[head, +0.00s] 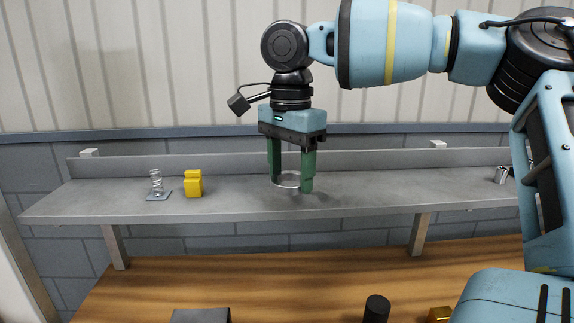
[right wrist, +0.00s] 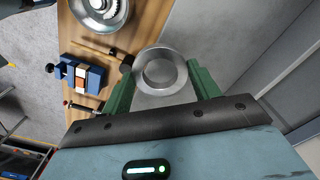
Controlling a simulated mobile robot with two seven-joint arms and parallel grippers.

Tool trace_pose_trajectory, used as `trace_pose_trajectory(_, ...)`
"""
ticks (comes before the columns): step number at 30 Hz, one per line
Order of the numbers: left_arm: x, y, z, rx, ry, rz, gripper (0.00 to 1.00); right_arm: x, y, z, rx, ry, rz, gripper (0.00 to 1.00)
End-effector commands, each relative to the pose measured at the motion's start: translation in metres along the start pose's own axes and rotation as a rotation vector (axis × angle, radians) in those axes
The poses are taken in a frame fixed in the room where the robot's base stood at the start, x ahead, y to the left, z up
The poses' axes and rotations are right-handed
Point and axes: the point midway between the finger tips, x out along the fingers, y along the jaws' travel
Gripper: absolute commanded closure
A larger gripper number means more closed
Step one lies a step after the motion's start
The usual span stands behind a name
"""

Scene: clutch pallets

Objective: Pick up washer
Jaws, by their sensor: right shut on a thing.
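The washer is a silvery metal ring (head: 287,187) between the green fingers of my right gripper (head: 291,180), near their tips. In the right wrist view the washer (right wrist: 160,91) spans the gap between the two fingers of the gripper (right wrist: 161,76), which is shut on it from both sides. The fingers point down over the middle of the grey shelf (head: 360,190). I cannot tell whether the washer touches the shelf or hangs just above it. My left gripper is not in view.
A clear coil-like piece on a small plate (head: 157,194) and a yellow block (head: 194,185) stand left on the shelf. A small metal piece (head: 501,175) stands far right. The wooden bench (head: 270,280) below holds a black cylinder (head: 377,308); the wrist view shows a blue vise (right wrist: 92,76).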

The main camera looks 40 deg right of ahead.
Motion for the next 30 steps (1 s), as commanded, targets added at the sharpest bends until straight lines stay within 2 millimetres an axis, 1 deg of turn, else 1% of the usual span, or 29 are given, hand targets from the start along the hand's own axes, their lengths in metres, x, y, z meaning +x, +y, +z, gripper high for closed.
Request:
trace_pose_trajectory(1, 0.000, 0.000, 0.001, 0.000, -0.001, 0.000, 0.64, -0.002, 0.010, 0.008, -0.005, 0.000, -0.003, 0.69)
trace_pose_trajectory(6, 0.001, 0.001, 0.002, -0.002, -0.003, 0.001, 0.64, -0.005, 0.040, 0.031, -0.003, 0.000, -0.003, 0.69)
trace_pose_trajectory(12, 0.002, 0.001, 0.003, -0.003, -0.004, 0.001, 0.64, -0.008, 0.066, 0.050, -0.001, 0.001, -0.002, 0.69)
trace_pose_trajectory(18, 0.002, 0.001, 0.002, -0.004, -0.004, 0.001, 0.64, -0.010, 0.079, 0.061, 0.000, -0.001, -0.002, 0.69)
trace_pose_trajectory(30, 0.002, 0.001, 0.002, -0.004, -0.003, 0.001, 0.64, -0.010, 0.082, 0.063, 0.001, -0.001, -0.002, 0.69)
